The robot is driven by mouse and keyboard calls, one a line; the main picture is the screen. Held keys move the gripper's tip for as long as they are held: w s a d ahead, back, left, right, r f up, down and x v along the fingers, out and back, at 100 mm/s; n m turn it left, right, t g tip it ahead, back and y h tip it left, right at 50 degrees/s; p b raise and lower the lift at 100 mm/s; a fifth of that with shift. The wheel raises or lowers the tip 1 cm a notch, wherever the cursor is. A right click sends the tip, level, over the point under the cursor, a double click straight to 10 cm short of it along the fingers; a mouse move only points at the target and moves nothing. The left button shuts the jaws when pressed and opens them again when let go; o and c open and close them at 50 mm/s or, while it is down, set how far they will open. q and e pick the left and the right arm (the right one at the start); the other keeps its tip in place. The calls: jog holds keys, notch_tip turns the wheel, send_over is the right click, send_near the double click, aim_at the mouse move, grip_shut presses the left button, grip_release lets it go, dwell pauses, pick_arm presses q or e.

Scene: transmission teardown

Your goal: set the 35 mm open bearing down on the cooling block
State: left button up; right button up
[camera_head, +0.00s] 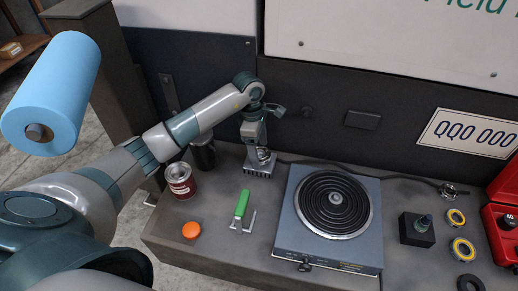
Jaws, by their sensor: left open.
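My left gripper (262,153) points down over the cooling block (258,170), a small grey finned block at the back of the bench. Its jaws are open. A small metallic ring shape shows at the fingertips, low on the block's top; it looks like the 35 mm open bearing (263,155). The gripper partly hides it, and I cannot tell whether the fingers touch it. My right gripper is not in view.
A hot plate (308,237) with a black coil stands right of the block. A green-handled tool (241,205), an orange cap (191,230), a red-labelled can (181,181) and a dark can (203,153) are near. Yellow rings (462,249), a black block (416,231) and a red case (499,229) stand right.

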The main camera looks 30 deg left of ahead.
pick_arm(q)
jog(key=shift+r, duration=0.4)
notch_tip(320, 180, up, 7)
jog(key=b, duration=0.1)
jog(key=shift+s+a, duration=0.15)
jog(key=shift+a, duration=0.25)
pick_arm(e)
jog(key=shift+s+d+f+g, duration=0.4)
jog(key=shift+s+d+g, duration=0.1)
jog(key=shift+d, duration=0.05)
